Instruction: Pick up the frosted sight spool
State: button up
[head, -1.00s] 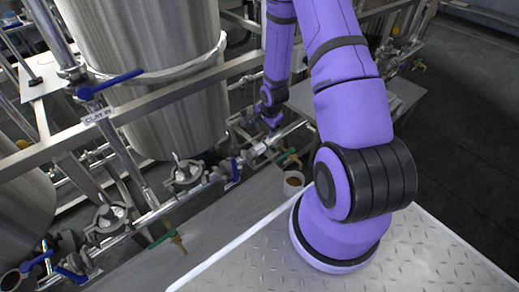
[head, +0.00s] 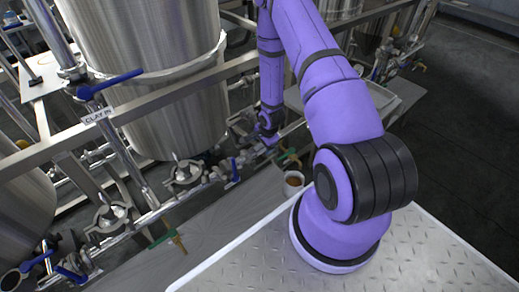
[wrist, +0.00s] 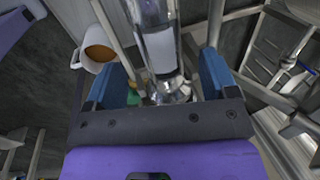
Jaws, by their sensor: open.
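In the wrist view, a clear glass-like cylinder with a pale, whitish inner area, which looks like the frosted sight spool (wrist: 159,45), runs up from a shiny metal end. My gripper (wrist: 163,68) is open, with one blue finger on each side of this cylinder. Gaps show between the cylinder and the fingers, more clearly on the left; I cannot tell how deep it sits between them. In the head view my gripper (head: 267,137) is small and low by the pipework at the tank's foot, and I cannot make out the spool there.
A white cup (head: 293,183) with brown contents stands close by; it also shows left of the fingers in the wrist view (wrist: 88,57). Pipes and clamped valves (head: 186,174) crowd the left. A steel tank (head: 150,60) rises behind. A green-handled valve (head: 288,157) is near the cup.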

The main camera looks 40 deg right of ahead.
aim_at(261, 147)
jog(key=shift+x, duration=1.85)
jog(key=shift+c, duration=0.2)
jog(key=shift+r, duration=0.1)
jog(key=c, duration=1.2)
